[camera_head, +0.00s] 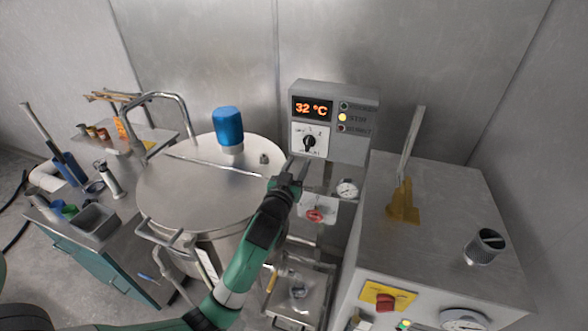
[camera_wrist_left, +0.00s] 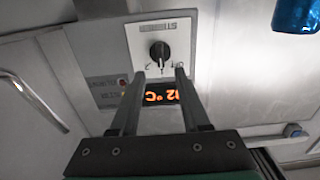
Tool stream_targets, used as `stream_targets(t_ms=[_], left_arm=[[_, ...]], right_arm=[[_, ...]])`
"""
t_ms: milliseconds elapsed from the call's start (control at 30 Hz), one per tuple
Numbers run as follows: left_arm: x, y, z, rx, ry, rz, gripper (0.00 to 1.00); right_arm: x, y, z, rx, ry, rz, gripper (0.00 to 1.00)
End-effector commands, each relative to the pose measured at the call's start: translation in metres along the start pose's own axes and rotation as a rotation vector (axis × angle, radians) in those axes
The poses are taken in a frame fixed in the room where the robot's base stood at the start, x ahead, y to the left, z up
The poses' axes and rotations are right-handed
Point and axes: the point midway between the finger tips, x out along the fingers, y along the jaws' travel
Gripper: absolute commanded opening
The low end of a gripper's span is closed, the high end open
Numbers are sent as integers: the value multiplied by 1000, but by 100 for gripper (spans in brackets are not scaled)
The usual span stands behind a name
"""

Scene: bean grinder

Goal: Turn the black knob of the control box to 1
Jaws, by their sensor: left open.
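The grey control box (camera_head: 350,135) stands behind the large steel vat, with an orange display reading "32 °C". Its black knob (camera_head: 309,143) sits on a white dial plate below the display, its grip roughly upright; the exact pointer setting is too small to read. In the left wrist view the box appears upside down, with the knob (camera_wrist_left: 159,51) on the white plate. My left gripper (camera_head: 299,167) is open and empty just below and in front of the dial. In the wrist view its fingertips (camera_wrist_left: 159,74) stand apart, short of the knob in the picture. My right gripper is out of view.
The steel vat (camera_head: 190,200) with a blue motor cap (camera_head: 229,128) stands left of the box. A gauge (camera_head: 346,190) and a red valve handle (camera_head: 314,215) lie below it. A steel cabinet (camera_head: 450,200) with an upright lever (camera_head: 411,145) stands to the right.

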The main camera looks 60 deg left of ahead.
Motion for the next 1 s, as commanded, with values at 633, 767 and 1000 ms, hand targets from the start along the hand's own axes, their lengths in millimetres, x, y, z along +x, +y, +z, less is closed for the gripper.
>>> stream_targets(t_ms=[633, 767, 1000], left_arm=[[-36, 0, 0, 0, 0, -1, 46], [-36, 0, 0, 0, 0, 0, 46], [-39, 36, -22, -16, 40, 66, 46]], right_arm=[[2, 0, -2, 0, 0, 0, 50], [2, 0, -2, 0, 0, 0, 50], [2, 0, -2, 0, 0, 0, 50]])
